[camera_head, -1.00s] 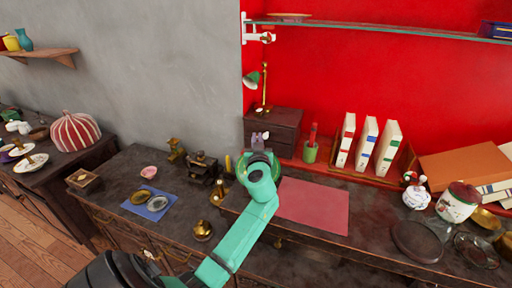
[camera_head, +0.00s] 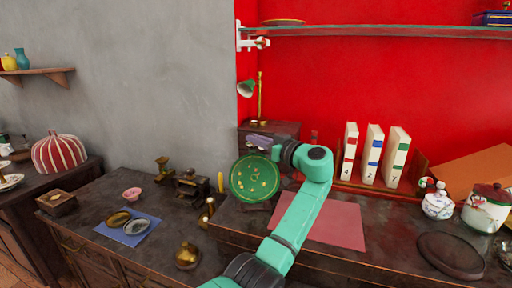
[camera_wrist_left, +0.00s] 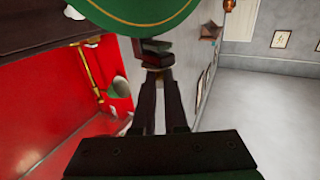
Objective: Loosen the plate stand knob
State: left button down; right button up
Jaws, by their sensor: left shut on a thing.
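A round green plate (camera_head: 241,180) with gold decoration stands upright above the dark cabinet in the head view. Its green, gold-rimmed edge also fills the top of the left wrist view (camera_wrist_left: 140,12). My left gripper (camera_head: 284,156) is at the plate's right side, partly hidden by the plate and my own arm. In the wrist view my left fingers (camera_wrist_left: 157,72) are closed together just below the plate edge, on a small part that I take as the plate stand knob. The fingers mostly cover it, and the stand is mostly hidden. My right gripper does not show.
A pink-red mat (camera_head: 335,222) lies right of the plate. White books (camera_head: 372,153) stand behind it. A lamp with a green shade (camera_head: 246,88) stands behind the plate. A blue cloth (camera_head: 130,232) with small dishes and a brass pot (camera_head: 187,256) are on the left cabinet.

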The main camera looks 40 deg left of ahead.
pick_arm(q)
jog(key=shift+f, duration=0.15)
jog(key=c, duration=0.9)
grip_release()
jog(key=shift+s+a, duration=0.1)
jog(key=shift+s, duration=0.05)
jog(key=shift+c, duration=0.2)
jog(key=shift+w, duration=0.25)
jog(key=s+d+b, duration=0.1)
jog(key=d+b, duration=0.1)
jog(key=d, duration=1.2)
jog(key=shift+s+d+b, duration=0.2)
jog(key=shift+s+b, duration=0.15)
jog(key=shift+s, duration=0.05)
